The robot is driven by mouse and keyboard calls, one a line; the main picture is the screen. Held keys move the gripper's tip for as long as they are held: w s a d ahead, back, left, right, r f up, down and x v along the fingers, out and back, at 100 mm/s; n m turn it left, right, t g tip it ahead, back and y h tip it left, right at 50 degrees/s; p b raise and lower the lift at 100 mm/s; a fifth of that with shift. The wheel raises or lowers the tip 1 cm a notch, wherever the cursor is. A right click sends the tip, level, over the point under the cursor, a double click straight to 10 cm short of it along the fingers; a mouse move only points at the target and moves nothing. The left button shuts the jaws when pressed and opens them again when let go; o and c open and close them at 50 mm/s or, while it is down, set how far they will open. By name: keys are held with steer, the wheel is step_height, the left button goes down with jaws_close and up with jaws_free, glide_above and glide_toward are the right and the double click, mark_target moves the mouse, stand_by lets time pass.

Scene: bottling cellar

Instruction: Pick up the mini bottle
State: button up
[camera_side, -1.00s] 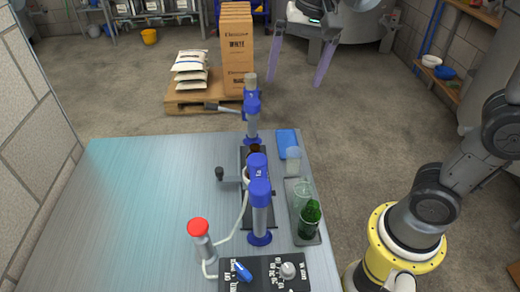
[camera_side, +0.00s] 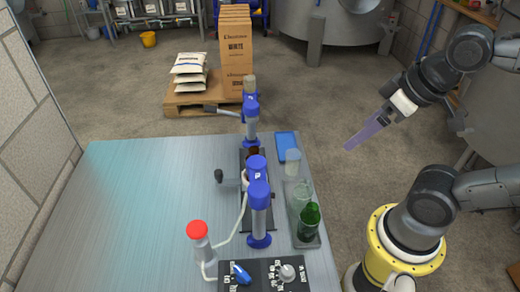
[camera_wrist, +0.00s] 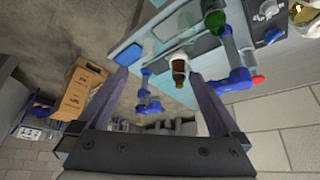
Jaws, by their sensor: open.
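A small brown bottle with a pale label (camera_wrist: 179,68) shows in the wrist view, between the fingers in the picture but beyond them. In the side view only its dark brown top (camera_side: 254,150) shows clearly, among the blue-headed posts that hide much of the rest. A green bottle (camera_side: 310,219) stands on a grey tray (camera_side: 304,241) at the table's right edge. My gripper (camera_side: 348,148) is open and empty, in the air right of the table and apart from both bottles. In the wrist view its fingers (camera_wrist: 160,76) are spread.
Blue-headed posts (camera_side: 258,195) and a red-capped cylinder (camera_side: 198,240) stand on the metal table (camera_side: 130,210). Clear glasses (camera_side: 292,163) and a blue flat item (camera_side: 286,143) lie near its right edge. A control panel (camera_side: 262,278) is in front. The table's left side is clear.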

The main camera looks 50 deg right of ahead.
steer(key=shift+c, duration=0.6)
